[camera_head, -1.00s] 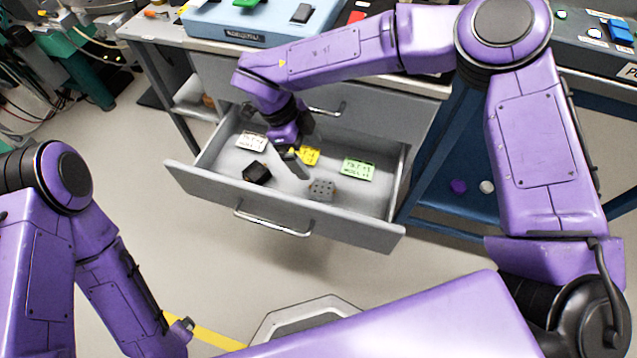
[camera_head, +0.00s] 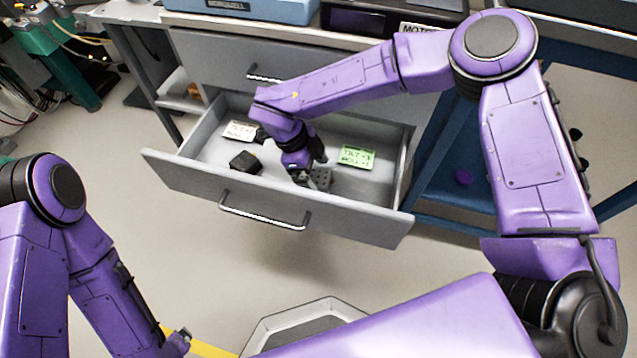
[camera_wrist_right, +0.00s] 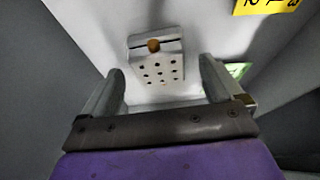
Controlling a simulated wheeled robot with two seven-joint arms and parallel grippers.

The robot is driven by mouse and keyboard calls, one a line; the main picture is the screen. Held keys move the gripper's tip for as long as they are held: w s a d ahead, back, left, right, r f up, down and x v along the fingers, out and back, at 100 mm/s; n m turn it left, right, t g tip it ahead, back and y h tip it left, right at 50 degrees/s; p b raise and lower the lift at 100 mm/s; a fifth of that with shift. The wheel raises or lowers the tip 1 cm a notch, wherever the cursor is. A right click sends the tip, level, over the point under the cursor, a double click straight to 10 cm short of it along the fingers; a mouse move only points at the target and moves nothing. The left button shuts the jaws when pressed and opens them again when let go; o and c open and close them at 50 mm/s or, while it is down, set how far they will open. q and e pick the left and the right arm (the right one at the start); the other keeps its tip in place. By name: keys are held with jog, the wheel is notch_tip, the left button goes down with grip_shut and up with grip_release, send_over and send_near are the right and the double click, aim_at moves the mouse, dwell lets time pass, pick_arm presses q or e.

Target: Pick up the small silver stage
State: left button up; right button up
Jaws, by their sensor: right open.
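The small silver stage (camera_head: 321,179), a grey block with rows of dark holes, lies in the open drawer (camera_head: 280,205) near its front wall. In the right wrist view the stage (camera_wrist_right: 156,68) shows its holes and a round brass-coloured spot, ahead of and between the fingers. My right gripper (camera_head: 311,172) is over the drawer, right at the stage and partly covering it in the head view. Its fingers (camera_wrist_right: 160,88) are apart with nothing held. My left arm is at the lower left; its gripper is out of the frame.
A black block (camera_head: 245,162) lies to the left in the drawer. A white label (camera_head: 239,131) and a green label (camera_head: 357,156) lie on the drawer floor; a yellow label (camera_wrist_right: 266,4) shows in the wrist view. The drawer's walls surround the gripper.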

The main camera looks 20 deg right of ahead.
jog(key=shift+x, duration=1.05)
jog(key=shift+c, duration=0.9)
jog(key=c, duration=1.2)
jog(key=shift+o, duration=0.2)
notch_tip(320, 180, up, 28)
jog(key=p, duration=0.8)
